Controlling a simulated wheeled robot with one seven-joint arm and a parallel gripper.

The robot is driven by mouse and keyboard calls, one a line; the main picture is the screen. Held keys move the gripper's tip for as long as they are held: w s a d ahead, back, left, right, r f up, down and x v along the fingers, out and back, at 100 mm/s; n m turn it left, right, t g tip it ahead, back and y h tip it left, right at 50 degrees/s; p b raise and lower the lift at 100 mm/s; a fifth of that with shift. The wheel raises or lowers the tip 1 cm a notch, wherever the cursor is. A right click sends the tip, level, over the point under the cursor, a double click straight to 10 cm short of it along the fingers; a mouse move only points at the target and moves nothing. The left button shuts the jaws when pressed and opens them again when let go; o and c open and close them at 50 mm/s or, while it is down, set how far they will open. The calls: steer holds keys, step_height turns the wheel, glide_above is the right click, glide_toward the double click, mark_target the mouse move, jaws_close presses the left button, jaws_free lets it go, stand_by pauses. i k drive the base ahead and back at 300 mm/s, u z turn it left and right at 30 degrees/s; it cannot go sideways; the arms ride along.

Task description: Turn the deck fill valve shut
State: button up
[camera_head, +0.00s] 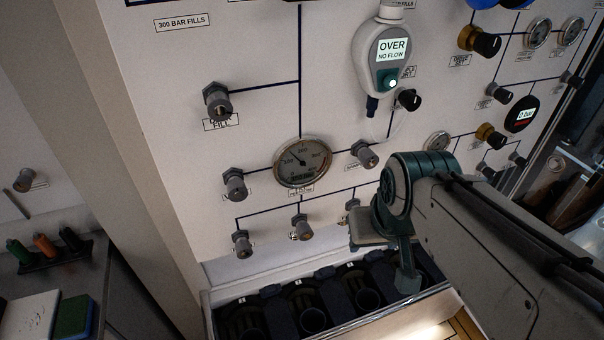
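A grey knob-like fitting (217,102) sticks out of the white panel at upper left. The label under it is partly covered, and only "FILL" can be read. I cannot tell whether this is the deck fill valve or how far it is turned. Similar fittings sit lower, including one left of the gauge (235,185) and one right of it (366,154). My gripper (388,262) is dark green and hangs in front of the panel's lower right part. It is apart from the upper-left fitting. Its finger opening is not clear from this angle.
A round pressure gauge (302,162) sits mid-panel. A grey analyser (388,60) reads "OVER NO FLOW". Black-knobbed valves, one a brass valve (480,41), fill the right side. A rack of dark cylinder holders (312,318) stands below. Left is a bench with coloured-handled tools (45,247).

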mark_target(220, 108)
steer(key=u, duration=1.65)
steer(key=k, duration=0.45)
steer(key=u, duration=0.05)
